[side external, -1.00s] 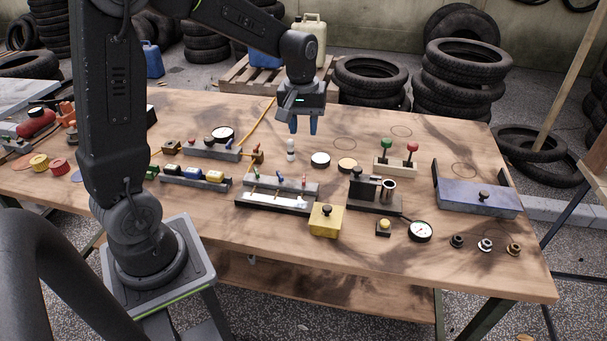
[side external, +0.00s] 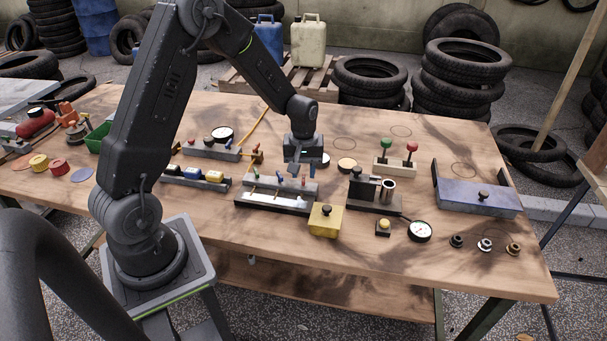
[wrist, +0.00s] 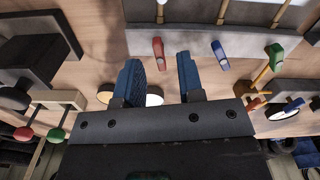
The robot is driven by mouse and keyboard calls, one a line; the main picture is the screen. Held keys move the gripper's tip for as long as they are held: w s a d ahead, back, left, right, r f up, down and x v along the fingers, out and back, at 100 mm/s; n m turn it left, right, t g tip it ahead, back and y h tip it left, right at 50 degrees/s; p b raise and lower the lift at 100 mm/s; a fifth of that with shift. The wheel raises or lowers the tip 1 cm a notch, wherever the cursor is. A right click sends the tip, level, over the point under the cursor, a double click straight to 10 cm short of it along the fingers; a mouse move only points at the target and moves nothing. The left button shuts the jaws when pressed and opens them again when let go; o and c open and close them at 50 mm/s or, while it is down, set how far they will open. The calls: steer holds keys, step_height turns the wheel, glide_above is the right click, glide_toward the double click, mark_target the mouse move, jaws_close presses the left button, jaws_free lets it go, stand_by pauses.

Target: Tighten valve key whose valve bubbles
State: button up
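In the side view a grey valve block (side external: 283,189) carries three small keys, with a dark-edged trough with a bright white surface (side external: 265,203) along its front. In the wrist view I see a red key (wrist: 158,47), a blue key (wrist: 220,50) and a green key (wrist: 273,55). My gripper (wrist: 158,62) is open and empty, its blue fingers pointing toward the block. The red key shows between and just beyond the fingertips; no contact is visible. In the side view my gripper (side external: 302,168) hangs over the block's back right. I cannot make out bubbles at any valve.
A yellow box (side external: 325,221) stands at the front right of the block, with a black fixture (side external: 374,195) beside it. A rack with coloured parts (side external: 195,179) and a gauge manifold (side external: 213,150) stand to the left. Green and red levers (side external: 396,166) stand at the back right.

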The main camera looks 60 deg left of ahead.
steer(key=shift+f, duration=0.8)
steer(key=shift+c, duration=0.2)
jaws_close()
